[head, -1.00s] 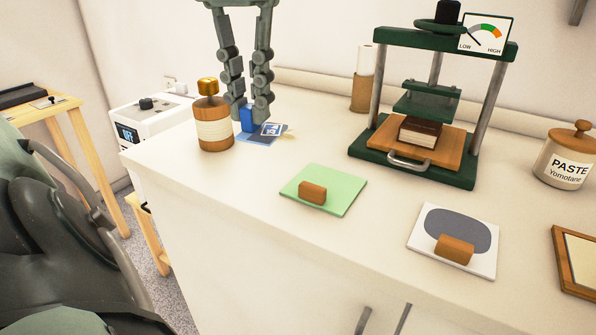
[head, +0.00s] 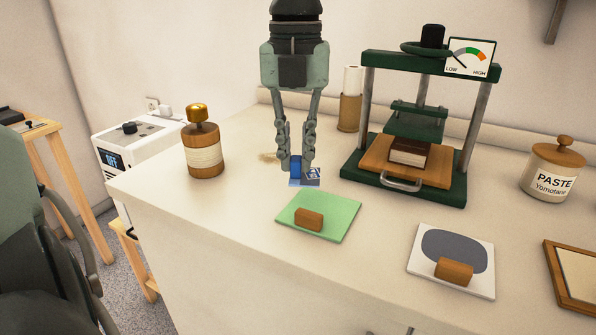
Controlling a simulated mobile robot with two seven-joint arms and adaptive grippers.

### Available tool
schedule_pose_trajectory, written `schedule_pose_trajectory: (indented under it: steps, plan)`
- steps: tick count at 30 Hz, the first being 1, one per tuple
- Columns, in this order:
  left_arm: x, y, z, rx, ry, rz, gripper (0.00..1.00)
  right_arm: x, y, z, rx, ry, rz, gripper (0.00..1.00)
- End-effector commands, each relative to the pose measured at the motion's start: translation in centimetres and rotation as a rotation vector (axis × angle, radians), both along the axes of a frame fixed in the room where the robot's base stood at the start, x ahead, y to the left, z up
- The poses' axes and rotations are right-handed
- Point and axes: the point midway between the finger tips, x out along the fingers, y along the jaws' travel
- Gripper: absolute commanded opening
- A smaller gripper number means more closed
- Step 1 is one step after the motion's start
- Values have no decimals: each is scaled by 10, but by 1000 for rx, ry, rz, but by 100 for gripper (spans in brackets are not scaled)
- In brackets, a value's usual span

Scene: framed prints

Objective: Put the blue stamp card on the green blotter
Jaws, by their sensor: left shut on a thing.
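The blue stamp card (head: 298,183) has a blue block on top and a small printed picture at its right. My left gripper (head: 295,165) comes down from above and is shut on the card's blue block. The card is just behind the far edge of the green blotter (head: 340,213) in the picture; I cannot tell how far it is above the bench. The blotter lies flat on the bench with a brown wooden block (head: 309,219) on it. My right gripper is not in view.
A wooden jar (head: 204,155) with a gold knob stands at left. A green press (head: 459,185) is behind and right of the blotter. A white card (head: 418,255) with a grey oval and wooden block, and a paste jar (head: 552,172), are at right. Bench front-left is clear.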

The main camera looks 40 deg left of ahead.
Motion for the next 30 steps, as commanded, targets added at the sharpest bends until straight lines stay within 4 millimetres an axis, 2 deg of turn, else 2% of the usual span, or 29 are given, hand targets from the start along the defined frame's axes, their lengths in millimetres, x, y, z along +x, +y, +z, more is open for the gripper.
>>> schedule_pose_trajectory:
  steps: [5, 12, 22, 29, 30]
  plan:
    - [4, 0, -9, 0, 2, -1, 0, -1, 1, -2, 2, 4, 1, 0]
    - [4, 0, -41, -3, 2, 0, 0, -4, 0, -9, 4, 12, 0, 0]
    - [4, 0, -44, 0, -1, 1, 0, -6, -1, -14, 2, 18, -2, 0]
    - [4, 0, -46, 0, -1, 1, 0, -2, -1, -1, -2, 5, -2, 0]
    - [4, 0, -46, 0, -1, 1, 16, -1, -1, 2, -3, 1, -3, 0]
